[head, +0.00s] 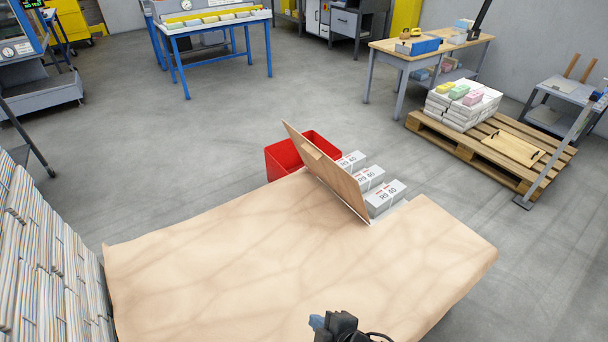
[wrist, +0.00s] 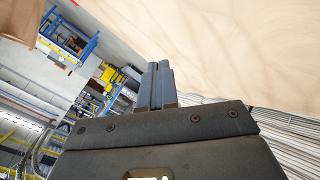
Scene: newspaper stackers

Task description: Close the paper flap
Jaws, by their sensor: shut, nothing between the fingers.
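The paper flap (head: 327,172) is a stiff brown sheet standing up at a slant along the far edge of the brown-covered table (head: 230,262). Several white boxes marked "R9 60" (head: 368,179) stand behind it, partly hidden by it. My gripper (head: 318,323) is at the bottom of the head view, low at the table's near side and well apart from the flap. In the wrist view my gripper's fingers (wrist: 157,86) are together with nothing between them. The brown cover (wrist: 230,45) fills the upper right of that view.
A red bin (head: 285,155) stands just beyond the flap. Tall newspaper stacks (head: 45,260) rise at the left of the table. A pallet (head: 490,150) with paper bundles and a wooden workbench (head: 430,47) stand at the right. The table's top is bare and the floor beyond is open.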

